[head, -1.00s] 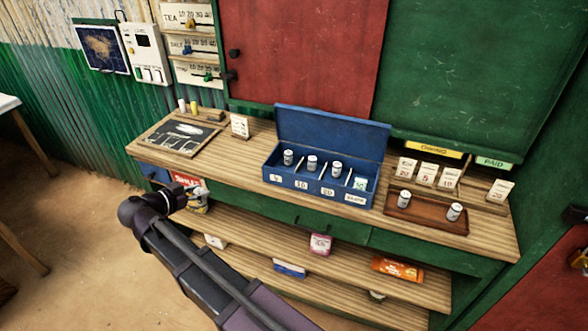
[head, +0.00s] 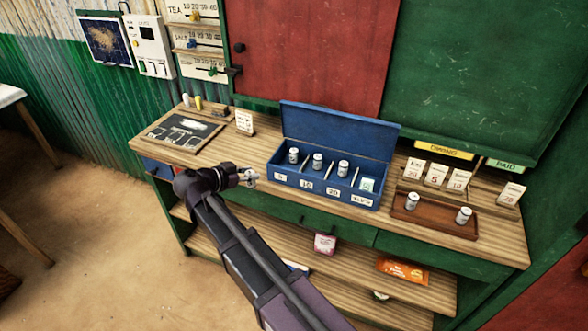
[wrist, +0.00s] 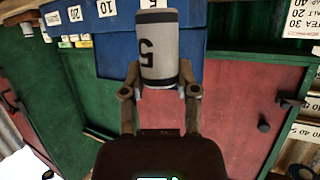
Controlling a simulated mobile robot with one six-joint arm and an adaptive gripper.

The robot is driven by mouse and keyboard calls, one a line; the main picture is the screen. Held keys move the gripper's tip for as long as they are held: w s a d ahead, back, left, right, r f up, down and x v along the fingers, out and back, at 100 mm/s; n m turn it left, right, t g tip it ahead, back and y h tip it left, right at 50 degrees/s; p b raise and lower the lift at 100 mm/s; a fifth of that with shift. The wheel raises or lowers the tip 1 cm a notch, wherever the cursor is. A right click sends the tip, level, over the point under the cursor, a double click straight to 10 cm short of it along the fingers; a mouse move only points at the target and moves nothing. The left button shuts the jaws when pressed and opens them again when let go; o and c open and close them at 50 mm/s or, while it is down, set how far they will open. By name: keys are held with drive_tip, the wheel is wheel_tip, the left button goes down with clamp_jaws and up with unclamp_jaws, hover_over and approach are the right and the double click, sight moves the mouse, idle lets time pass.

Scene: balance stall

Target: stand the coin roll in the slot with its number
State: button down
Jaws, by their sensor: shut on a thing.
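My gripper (wrist: 160,92) is shut on a pale grey coin roll (wrist: 158,45) marked 5, whose number appears upside down in the wrist view. In the head view my gripper (head: 248,177) is just left of the blue cash box (head: 322,190), near the counter's front edge. The open-lidded box has front labels 5 (head: 281,176), 10 (head: 306,184), 20 (head: 333,192) and a fourth I cannot read clearly. Three rolls stand in its compartments: a left one (head: 294,155), a middle one (head: 318,161) and a right one (head: 343,168). In the wrist view the box front (wrist: 110,45) is behind the held roll.
A brown tray (head: 436,228) with two upright rolls is to the right. Number cards (head: 436,174) stand behind it. A small card stand (head: 245,122) and chalkboard (head: 180,133) are to the left. A pale green thing (head: 367,184) occupies the box's right compartment.

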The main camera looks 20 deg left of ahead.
drive_tip(key=shift+s, duration=0.15)
drive_tip(key=d+r+m+g+h+p, duration=0.2)
drive_tip(key=d+r+p, duration=0.1)
drive_tip(key=d, duration=1.3)
drive_tip(key=shift+w+r+m+h, duration=0.2)
drive_tip(key=shift+w+m+h, duration=0.1)
drive_tip(key=shift+m, duration=0.1)
drive_tip(key=shift+d, duration=0.1)
drive_tip(key=w+a+f+b, duration=0.1)
drive_tip(key=w+a, duration=0.8)
drive_tip(key=w, duration=0.2)
drive_tip(key=shift+w+f, duration=0.2)
drive_tip(key=shift+w, duration=0.1)
drive_tip(key=shift+w+a, duration=0.1)
drive_tip(key=shift+w+a+f+b, duration=0.1)
drive_tip(key=shift+w+f+b, duration=0.05)
drive_tip(key=shift+f+b, duration=0.5)
drive_tip(key=shift+w+a+f+b, duration=0.1)
drive_tip(key=shift+a+f+b, duration=0.05)
drive_tip(key=shift+f+b, duration=0.45)
drive_tip(key=shift+w+a+f+b, duration=0.1)
drive_tip(key=shift+w+f+b, duration=0.05)
drive_tip(key=shift+f+b, duration=0.5)
